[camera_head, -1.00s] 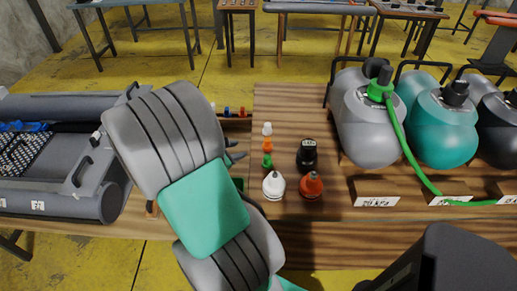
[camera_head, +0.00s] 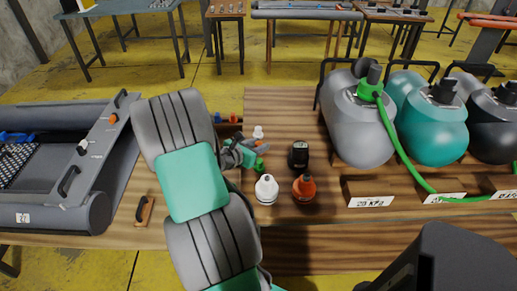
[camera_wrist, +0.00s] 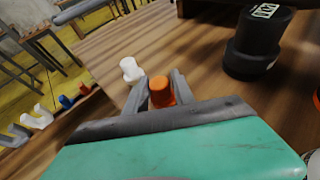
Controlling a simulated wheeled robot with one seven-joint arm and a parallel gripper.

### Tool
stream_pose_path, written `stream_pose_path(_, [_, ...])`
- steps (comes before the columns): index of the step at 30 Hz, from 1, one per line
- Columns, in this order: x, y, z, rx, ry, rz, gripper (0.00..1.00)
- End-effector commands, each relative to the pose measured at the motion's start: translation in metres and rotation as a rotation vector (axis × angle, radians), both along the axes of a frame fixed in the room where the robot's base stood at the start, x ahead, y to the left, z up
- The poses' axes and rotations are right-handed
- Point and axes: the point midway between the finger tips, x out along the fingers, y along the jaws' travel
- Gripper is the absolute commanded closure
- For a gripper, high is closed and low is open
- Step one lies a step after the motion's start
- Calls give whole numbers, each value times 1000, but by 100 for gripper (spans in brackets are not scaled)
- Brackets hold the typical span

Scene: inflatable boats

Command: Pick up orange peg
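The orange peg (camera_wrist: 161,92) stands between my gripper's two fingers in the wrist view. In the head view only a bit of its orange top (camera_head: 257,143) shows beside the fingers. My gripper (camera_wrist: 160,88) has one finger on each side of the peg, very close to it. I cannot tell whether the fingers touch it. The lower part of the peg is hidden by the gripper's body in the wrist view. The peg appears to be at table level.
A white peg (camera_head: 258,132) stands just behind and a green peg (camera_head: 260,165) just in front. A black-capped bottle (camera_head: 299,155), a white bottle (camera_head: 266,189) and an orange bottle (camera_head: 305,188) stand close by. Pump tanks (camera_head: 358,130) stand at right, the grey boat (camera_head: 60,205) at left.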

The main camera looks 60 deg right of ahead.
Motion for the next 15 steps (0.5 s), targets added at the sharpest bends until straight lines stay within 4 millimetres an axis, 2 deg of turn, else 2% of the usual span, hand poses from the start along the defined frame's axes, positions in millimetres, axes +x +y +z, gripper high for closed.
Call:
stream_pose_path(2, [0, 0, 0, 0, 0, 0, 77])
stream_pose_path(10, [0, 0, 0, 0, 0, 0, 100])
stream_pose_path(15, [0, 0, 0, 0, 0, -1, 100])
